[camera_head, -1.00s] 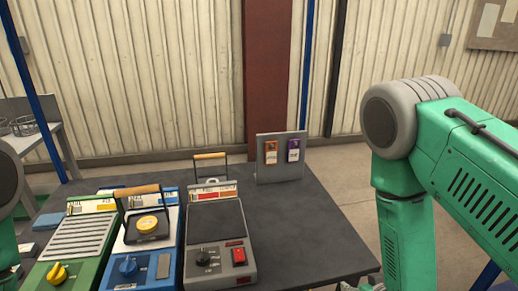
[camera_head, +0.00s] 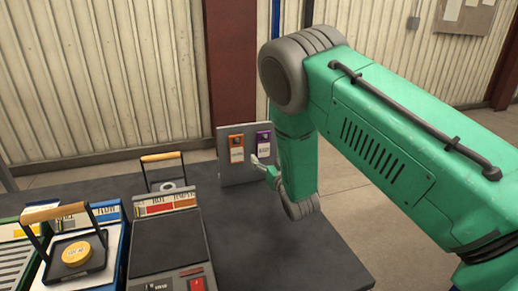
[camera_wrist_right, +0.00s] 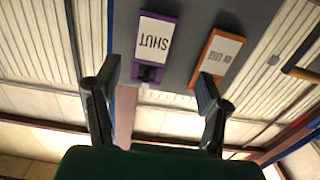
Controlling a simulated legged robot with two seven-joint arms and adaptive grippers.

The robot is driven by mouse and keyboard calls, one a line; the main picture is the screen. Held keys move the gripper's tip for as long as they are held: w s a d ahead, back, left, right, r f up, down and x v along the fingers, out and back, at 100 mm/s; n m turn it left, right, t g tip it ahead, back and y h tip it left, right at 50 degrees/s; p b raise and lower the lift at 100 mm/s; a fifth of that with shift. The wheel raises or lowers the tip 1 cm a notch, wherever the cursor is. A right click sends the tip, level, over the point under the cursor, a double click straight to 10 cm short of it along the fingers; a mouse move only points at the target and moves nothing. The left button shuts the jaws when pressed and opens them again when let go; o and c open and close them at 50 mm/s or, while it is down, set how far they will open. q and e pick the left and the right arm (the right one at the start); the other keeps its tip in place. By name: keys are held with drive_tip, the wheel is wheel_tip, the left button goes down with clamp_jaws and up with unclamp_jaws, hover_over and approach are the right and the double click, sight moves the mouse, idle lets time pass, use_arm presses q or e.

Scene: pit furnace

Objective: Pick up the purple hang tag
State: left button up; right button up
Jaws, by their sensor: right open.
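The purple hang tag (camera_head: 264,143) hangs on the upright grey board (camera_head: 224,175) at the back of the table. It has a white label and sits right of the orange tag (camera_head: 236,148). In the right wrist view, which is upside down, the purple tag (camera_wrist_right: 155,42) reads SHUT and shows beyond the space between the fingers. My right gripper (camera_head: 264,172) is in front of the board, just below the purple tag in the head view. Its fingers (camera_wrist_right: 156,92) are apart with nothing between them. My left gripper is out of view.
The orange tag (camera_wrist_right: 218,55) hangs close beside the purple one. A grey device (camera_head: 168,235) and handled plates, one with a yellow disc (camera_head: 76,254), stand on the table to the left. The dark tabletop (camera_head: 260,245) in front of the board is mostly clear.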

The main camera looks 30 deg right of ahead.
sight(265, 148)
drive_tip(key=shift+w+d+f, duration=0.25)
drive_tip(key=shift+w+d, duration=0.75)
drive_tip(key=shift+d, duration=0.25)
drive_tip(key=w, duration=0.1)
drive_tip(key=w+b, duration=0.1)
drive_tip(key=w, duration=0.1)
drive_tip(key=shift+w+a+r, duration=0.15)
drive_tip(key=shift+a, duration=0.05)
drive_tip(key=shift+w+a+r, duration=0.15)
drive_tip(key=shift+a+r, duration=0.05)
drive_tip(key=shift+a, duration=0.1)
drive_tip(key=shift+d+f, duration=0.2)
drive_tip(key=shift+d, duration=0.35)
drive_tip(key=c, duration=1)
drive_tip(key=shift+d+f, duration=0.1)
drive_tip(key=shift+c, duration=0.2)
